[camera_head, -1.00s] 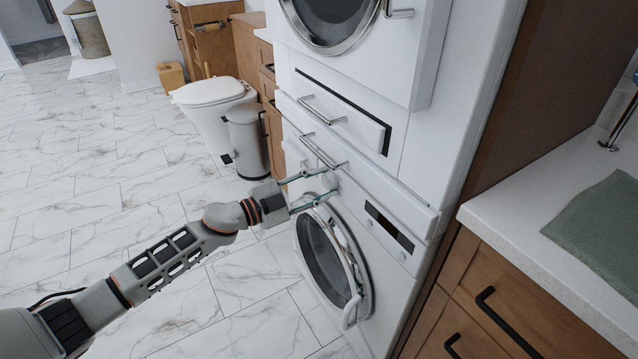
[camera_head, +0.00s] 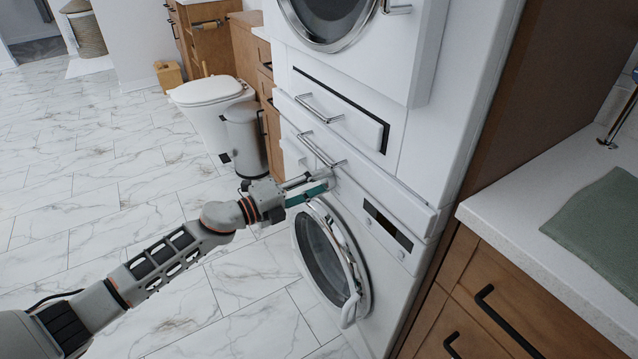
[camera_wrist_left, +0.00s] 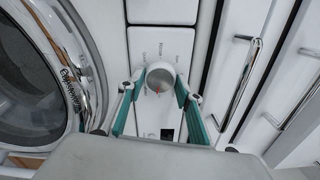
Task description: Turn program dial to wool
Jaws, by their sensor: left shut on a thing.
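The program dial (camera_wrist_left: 159,78) is a light grey knob with an orange mark on the washer's (camera_head: 384,275) control panel (camera_wrist_left: 160,48). In the left wrist view my left gripper (camera_wrist_left: 161,84) has its teal fingers on both sides of the dial, shut on it. In the head view the gripper (camera_head: 318,188) is at the panel above the round door, and its fingers hide the dial. Labels circle the dial, but they are too small to read, so the wool position cannot be told. My right gripper is not in view.
The washer door (camera_head: 327,250) is closed below the gripper. Drawer handles (camera_head: 320,150) stick out just above it. A dark display (camera_head: 388,226) is to the right. A counter with a green towel (camera_head: 605,222) is at the right. The floor at left is clear.

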